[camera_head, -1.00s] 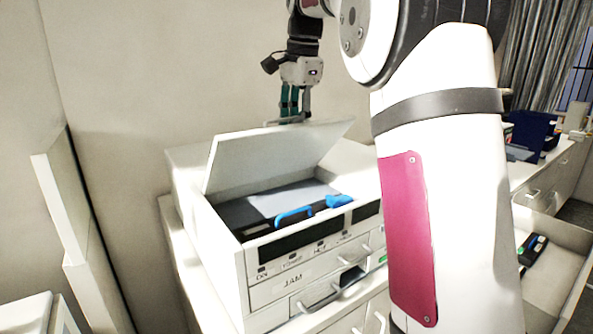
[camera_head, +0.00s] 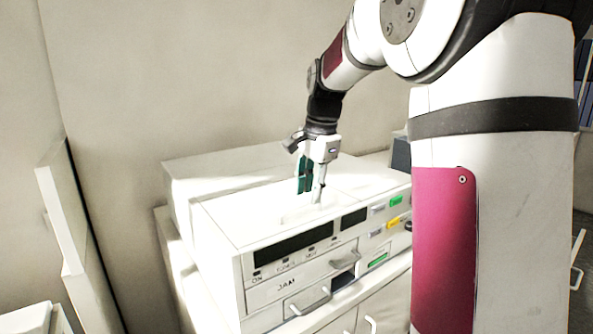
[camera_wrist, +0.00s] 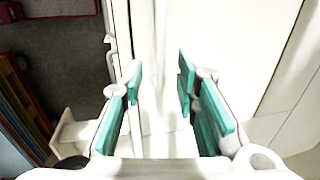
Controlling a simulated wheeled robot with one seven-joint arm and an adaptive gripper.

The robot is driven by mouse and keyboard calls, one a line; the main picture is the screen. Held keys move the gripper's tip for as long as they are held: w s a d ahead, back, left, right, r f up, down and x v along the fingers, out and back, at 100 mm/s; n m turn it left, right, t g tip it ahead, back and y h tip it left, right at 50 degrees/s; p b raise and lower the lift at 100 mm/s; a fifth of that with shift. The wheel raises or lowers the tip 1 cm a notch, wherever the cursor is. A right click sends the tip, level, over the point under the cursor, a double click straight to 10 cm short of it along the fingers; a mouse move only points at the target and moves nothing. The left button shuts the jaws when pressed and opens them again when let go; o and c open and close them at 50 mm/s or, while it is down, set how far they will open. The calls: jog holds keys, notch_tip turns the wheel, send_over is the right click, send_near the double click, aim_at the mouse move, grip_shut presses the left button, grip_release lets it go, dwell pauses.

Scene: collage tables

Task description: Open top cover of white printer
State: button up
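The white printer (camera_head: 215,238) stands on a white cabinet in the head view. Its top cover (camera_head: 238,217) lies flat and closes the top, so the inside is hidden. A pale handle shows faintly on the cover below my fingers. My gripper (camera_head: 312,195) points down over the cover, close to its surface. The wrist view shows the teal fingers of my gripper (camera_wrist: 158,75) apart, with the white cover (camera_wrist: 225,45) beneath them. A thin pale strip runs between the fingers; I cannot tell if it is the handle or if they touch it.
The printer's front has dark display windows, a drawer with a grey handle (camera_head: 309,302) and coloured buttons (camera_head: 395,222) at the right. A white wall panel (camera_head: 66,215) stands at the left. My arm hides much of the right side.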

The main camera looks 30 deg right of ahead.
notch_tip(320, 180, up, 12)
jog(key=s+b, duration=0.2)
jog(key=s+a+f+n+t, duration=0.1)
jog(key=s+a+f+n, duration=0.3)
jog(key=a+n, duration=0.3)
jog(key=shift+s+a+f+b, duration=0.15)
jog(key=shift+s+a+b, duration=0.15)
jog(key=shift+a, duration=0.35)
jog(key=shift+w, duration=0.1)
jog(key=w+d+r+m+g+b, duration=0.1)
jog(key=w+d+r+m+b, duration=0.3)
jog(key=d+m, duration=0.35)
jog(key=shift+n, duration=0.25)
jog(key=w+f, duration=0.1)
jog(key=f, duration=0.3)
jog(key=w+f, duration=0.1)
jog(key=f, duration=0.8)
jog(key=shift+w+d+f, duration=0.1)
jog(key=shift+w+f, duration=0.1)
jog(key=shift+w, duration=0.2)
grip_shut()
